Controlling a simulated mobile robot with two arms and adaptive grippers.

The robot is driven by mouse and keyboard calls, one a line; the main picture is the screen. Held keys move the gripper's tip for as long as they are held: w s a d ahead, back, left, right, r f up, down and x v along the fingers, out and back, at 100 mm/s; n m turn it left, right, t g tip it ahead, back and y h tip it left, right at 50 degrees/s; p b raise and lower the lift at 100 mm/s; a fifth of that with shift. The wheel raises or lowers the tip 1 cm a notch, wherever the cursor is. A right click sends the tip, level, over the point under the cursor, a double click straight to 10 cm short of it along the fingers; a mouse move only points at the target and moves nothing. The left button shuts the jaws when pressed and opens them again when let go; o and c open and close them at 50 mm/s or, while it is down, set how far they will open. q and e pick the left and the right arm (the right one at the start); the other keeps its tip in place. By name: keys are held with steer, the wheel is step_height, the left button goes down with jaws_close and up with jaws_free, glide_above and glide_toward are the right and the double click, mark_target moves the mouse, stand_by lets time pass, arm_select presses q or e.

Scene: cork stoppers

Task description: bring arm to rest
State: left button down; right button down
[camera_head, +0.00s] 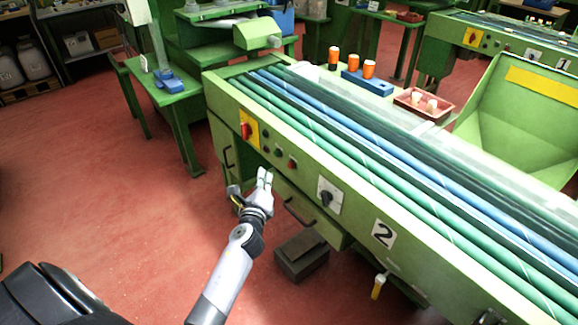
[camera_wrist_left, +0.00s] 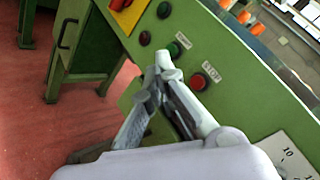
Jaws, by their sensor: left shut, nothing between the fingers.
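My left gripper (camera_head: 265,176) is in front of the green machine (camera_head: 350,185), beside its control panel. In the left wrist view the gripper (camera_wrist_left: 163,62) is shut and empty. Its fingertips overlap the panel between a green button (camera_wrist_left: 173,49) and a red button (camera_wrist_left: 198,81). I cannot tell whether they touch the panel. My right gripper is not in view.
A black rotary knob (camera_head: 327,197) and a red switch on a yellow plate (camera_head: 246,130) are on the panel. A dark box (camera_head: 301,256) stands on the floor below. Orange cups (camera_head: 369,69) and a red tray (camera_head: 423,104) stand behind the rollers. Red floor (camera_head: 140,220) at left is clear.

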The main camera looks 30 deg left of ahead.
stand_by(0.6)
arm_select(q)
steer(key=s+d+f+n+g+h+p, duration=0.1)
steer(key=s+d+f+n+g+h, duration=0.3)
steer(key=f, duration=0.6)
steer(key=s+d+f+n+y, duration=0.1)
steer(key=s+d+f, duration=0.1)
steer(key=s+f, duration=0.55)
steer(key=s+d+f+n+g+h+p, duration=0.1)
steer(key=s+d+f+n+g+h, duration=0.15)
steer(key=f, duration=0.95)
steer(key=s+d+f+n+g, duration=0.2)
steer(key=s+f+n, duration=0.2)
steer(key=s, duration=0.8)
steer(key=s+d+f+n+g+h, duration=0.1)
steer(key=s+f, duration=0.5)
steer(key=s, duration=0.6)
steer(key=s+d+f+n+g+p, duration=0.1)
steer(key=s+d+f+n+g, duration=0.2)
steer(key=s, duration=0.9)
step_height(320, 180, down, 3)
steer(key=n+g, duration=0.2)
steer(key=n, duration=0.1)
steer(key=shift+s+d+n, duration=0.2)
steer(key=shift+s+n, duration=0.05)
steer(key=shift+n, duration=0.1)
